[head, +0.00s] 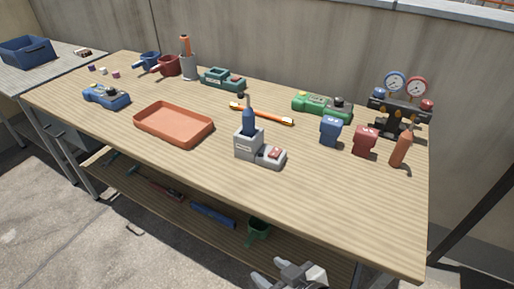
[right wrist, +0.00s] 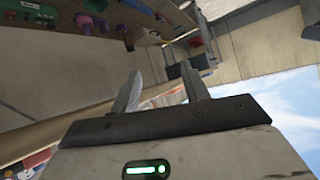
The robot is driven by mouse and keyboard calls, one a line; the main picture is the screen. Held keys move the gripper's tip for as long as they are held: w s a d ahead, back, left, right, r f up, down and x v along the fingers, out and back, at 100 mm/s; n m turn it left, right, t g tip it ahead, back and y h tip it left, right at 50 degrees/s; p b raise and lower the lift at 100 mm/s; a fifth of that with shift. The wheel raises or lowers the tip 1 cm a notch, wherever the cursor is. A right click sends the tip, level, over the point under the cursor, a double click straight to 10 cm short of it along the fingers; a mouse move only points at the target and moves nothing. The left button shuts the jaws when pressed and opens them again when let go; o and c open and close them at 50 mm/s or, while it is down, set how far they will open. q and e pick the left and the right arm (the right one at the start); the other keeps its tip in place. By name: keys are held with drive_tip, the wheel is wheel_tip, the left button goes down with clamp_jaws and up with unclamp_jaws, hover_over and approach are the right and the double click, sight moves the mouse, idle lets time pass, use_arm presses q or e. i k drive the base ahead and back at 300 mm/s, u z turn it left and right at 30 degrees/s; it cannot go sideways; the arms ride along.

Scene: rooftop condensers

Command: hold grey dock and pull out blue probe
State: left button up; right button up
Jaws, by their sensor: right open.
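The grey dock (head: 249,144) stands near the front middle of the wooden table in the head view, with a low foot bearing a red part on its right. The blue probe (head: 249,119) stands upright in the dock's top, its lower end hidden inside. My right gripper (head: 305,268) shows at the bottom edge of the head view, below and in front of the table edge, apart from dock and probe. In the right wrist view its two fingers (right wrist: 165,90) are spread with nothing between them. My left gripper is in neither view.
An orange tray (head: 174,124) lies left of the dock. An orange stick tool (head: 261,114) lies behind it. A blue block (head: 330,131), a red block (head: 365,141) and an orange bottle (head: 400,150) stand to the right. The table's front strip is bare.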

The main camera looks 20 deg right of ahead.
sight(248, 114)
drive_tip(key=z, duration=2.05)
drive_tip(key=k, duration=0.9)
drive_tip(key=u, duration=0.95)
drive_tip(key=i, duration=0.5)
drive_tip(key=u, duration=0.05)
